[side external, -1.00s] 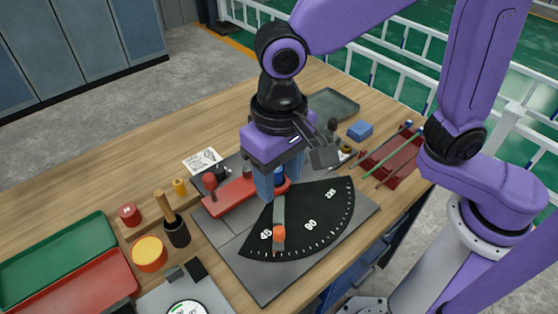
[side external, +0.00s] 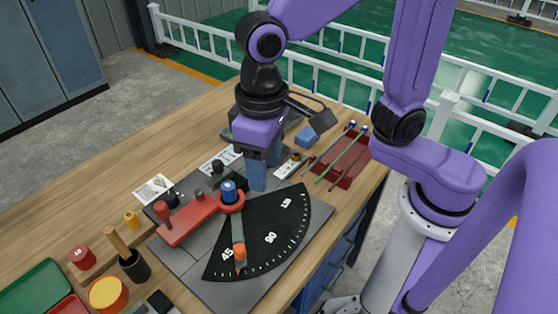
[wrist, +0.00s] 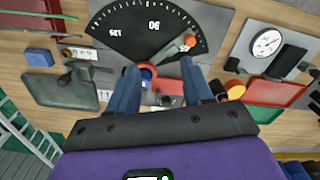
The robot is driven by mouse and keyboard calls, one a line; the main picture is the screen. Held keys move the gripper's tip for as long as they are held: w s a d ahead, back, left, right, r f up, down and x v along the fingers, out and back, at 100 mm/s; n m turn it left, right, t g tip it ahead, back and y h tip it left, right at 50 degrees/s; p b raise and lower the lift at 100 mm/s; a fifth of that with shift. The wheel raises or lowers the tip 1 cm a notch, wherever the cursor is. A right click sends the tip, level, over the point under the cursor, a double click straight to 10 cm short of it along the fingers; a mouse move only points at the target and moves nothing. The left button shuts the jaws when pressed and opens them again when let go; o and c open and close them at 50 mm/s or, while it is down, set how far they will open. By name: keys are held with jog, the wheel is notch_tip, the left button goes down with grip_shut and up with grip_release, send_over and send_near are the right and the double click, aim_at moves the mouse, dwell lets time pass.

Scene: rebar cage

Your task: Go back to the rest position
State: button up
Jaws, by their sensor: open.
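My gripper (side external: 262,180) is open and empty, with blue fingers pointing down. It hangs beyond the bending plate's pivot in the side view. In the wrist view my two fingers (wrist: 160,68) are spread apart with nothing gripped between them. The pivot's blue pin (side external: 228,190) stands in a red arm (side external: 195,218); in the wrist view the pin (wrist: 146,73) shows between the fingers. The black angle dial (side external: 270,238) carries a grey lever with an orange knob (side external: 240,252), near the 45 mark.
A red tray with green rods (side external: 345,165) lies at the right, near a blue block (side external: 306,136). A black cup with a wooden-handled tool (side external: 134,265), an orange-topped round tub (side external: 108,294) and a green tray (side external: 35,288) are at the left. White railings stand behind the bench.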

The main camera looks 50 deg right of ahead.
jog(key=s+d+f+n, duration=0.2)
jog(key=s+d+n, duration=0.2)
jog(key=d, duration=0.5)
jog(key=s+d+f+n, duration=0.1)
jog(key=s+d+n, duration=0.3)
jog(key=d, duration=0.4)
jog(key=shift+s+d+f+n, duration=0.3)
jog(key=shift+s+d+f, duration=0.1)
jog(key=shift+s, duration=0.25)
jog(key=shift+r, duration=0.1)
dwell(0.4)
